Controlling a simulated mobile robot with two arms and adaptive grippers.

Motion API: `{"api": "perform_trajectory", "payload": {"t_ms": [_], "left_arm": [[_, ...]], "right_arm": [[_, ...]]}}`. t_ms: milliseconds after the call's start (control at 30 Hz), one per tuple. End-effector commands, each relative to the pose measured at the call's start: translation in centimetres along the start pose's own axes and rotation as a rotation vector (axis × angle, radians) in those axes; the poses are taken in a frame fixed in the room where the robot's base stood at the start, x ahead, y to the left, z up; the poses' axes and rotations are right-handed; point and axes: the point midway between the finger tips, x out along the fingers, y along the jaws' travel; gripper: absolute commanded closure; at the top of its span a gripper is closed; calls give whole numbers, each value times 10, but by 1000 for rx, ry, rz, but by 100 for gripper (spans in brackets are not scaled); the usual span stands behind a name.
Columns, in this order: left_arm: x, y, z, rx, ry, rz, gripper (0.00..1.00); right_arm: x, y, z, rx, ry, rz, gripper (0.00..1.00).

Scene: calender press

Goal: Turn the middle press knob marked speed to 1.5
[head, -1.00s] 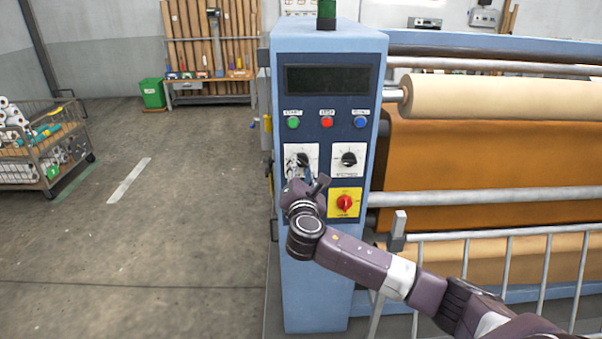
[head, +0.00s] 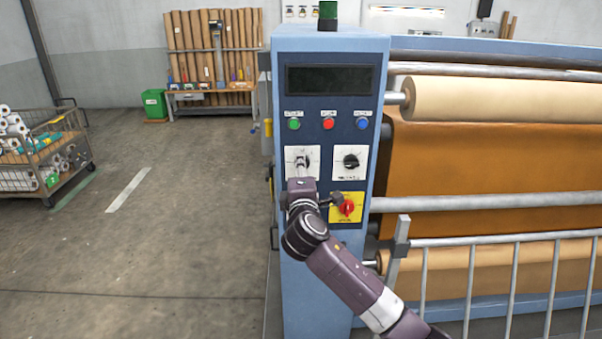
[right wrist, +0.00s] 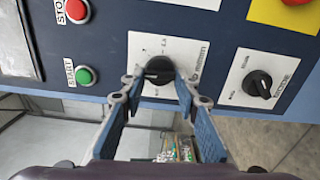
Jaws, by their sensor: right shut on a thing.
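The blue press panel has a knob (head: 301,160) on a white plate below the green START button. In the right wrist view this dark round knob (right wrist: 160,70) sits on a plate whose lettering looks like m/min. My right gripper (head: 301,167) is at this knob, and in the right wrist view its two fingers (right wrist: 159,88) are shut on the knob's sides. The fingers hide part of the dial, and I cannot read the setting. My left gripper is not in view.
A second black knob (head: 351,161) is to the right. Below it is a red switch (head: 347,207) on a yellow plate, close to my wrist. A third knob (right wrist: 258,84) shows in the right wrist view.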

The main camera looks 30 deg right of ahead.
Motion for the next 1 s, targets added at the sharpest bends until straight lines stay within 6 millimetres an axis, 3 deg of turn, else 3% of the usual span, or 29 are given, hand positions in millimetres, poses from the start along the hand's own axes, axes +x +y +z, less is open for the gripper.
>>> {"api": "perform_trajectory", "payload": {"t_ms": [700, 733, 867, 1000], "left_arm": [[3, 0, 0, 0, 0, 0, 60], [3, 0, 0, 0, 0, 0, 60], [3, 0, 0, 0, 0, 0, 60], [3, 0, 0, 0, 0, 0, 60]], "right_arm": [[0, -1, 0, 74, 0, -3, 95], [0, -1, 0, 74, 0, -3, 69], [0, -1, 0, 74, 0, -3, 55], [0, 0, 0, 74, 0, -2, 53]]}}
